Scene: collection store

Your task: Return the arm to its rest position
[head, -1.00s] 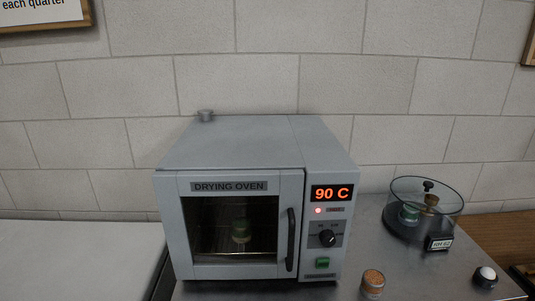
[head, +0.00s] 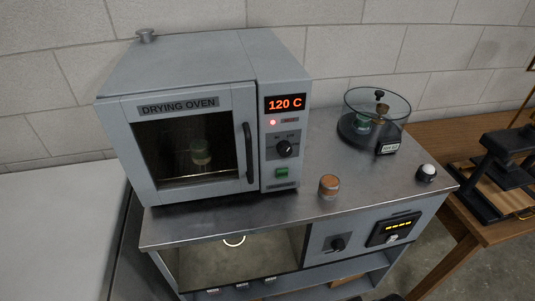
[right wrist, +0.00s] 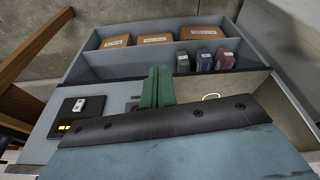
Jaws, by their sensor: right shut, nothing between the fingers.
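My right gripper (right wrist: 160,75) shows in the right wrist view. Its green fingers are together, with nothing between them. They point toward the open front of the steel bench's lower part, with no contact visible. The dark edge and blue-grey body of my gripper fill the bottom of that view. Neither arm shows in the head view, and my left gripper is in no view.
A glass desiccator (head: 375,115), an orange-brown jar (head: 329,187) and a white-topped knob (head: 427,172) stand on the steel bench (head: 230,225). Brown boxes (right wrist: 155,39) fill a shelf below.

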